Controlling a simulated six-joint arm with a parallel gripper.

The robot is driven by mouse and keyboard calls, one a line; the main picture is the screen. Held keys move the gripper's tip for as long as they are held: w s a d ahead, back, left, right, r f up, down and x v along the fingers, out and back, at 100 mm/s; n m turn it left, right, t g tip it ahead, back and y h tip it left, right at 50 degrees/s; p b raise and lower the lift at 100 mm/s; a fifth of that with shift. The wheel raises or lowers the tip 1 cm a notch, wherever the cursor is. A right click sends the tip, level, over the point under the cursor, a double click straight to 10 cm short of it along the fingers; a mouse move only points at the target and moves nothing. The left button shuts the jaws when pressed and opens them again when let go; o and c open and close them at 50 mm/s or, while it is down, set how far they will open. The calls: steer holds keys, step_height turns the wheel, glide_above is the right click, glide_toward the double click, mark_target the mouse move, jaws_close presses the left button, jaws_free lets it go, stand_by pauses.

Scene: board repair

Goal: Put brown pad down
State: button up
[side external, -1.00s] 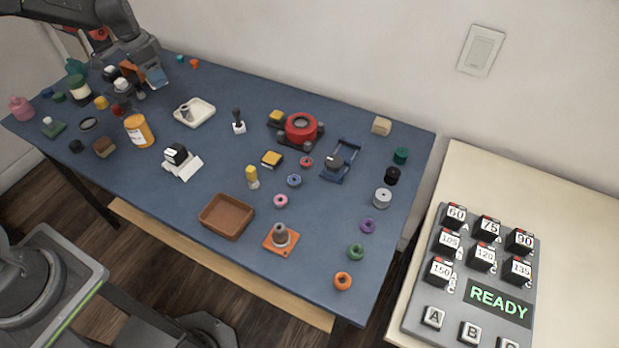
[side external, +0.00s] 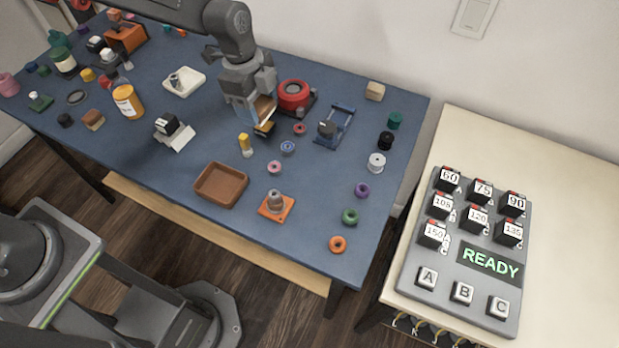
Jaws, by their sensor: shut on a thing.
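My gripper (side external: 262,112) points down over the middle of the blue table, right of the white tray. It is shut on the brown pad (side external: 266,109), a small brown piece partly hidden by the fingers. A low block with a dark base (side external: 264,129) lies directly under the gripper tip and is partly covered. I cannot tell whether the pad touches this block or hangs just above it.
A red round device (side external: 294,95) stands close to the right of my gripper. A yellow-topped bottle (side external: 245,145) and a blue ring (side external: 288,147) are nearby in front. A brown tray (side external: 221,185) lies nearer the front edge. A blue frame fixture (side external: 336,125) stands to the right.

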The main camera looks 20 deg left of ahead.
step_height(320, 180, down, 4)
glide_above(311, 181)
steer(key=f, duration=0.8)
steer(key=shift+a, duration=0.2)
steer(key=shift+f, duration=1.9)
steer(key=shift+f, duration=0.15)
steer(key=o, duration=0.9)
steer(key=r, duration=0.4)
steer(key=a+r, duration=0.1)
steer(key=r, duration=0.3)
steer(key=a+r, duration=0.1)
steer(key=r, duration=0.3)
steer(key=shift+r, duration=0.1)
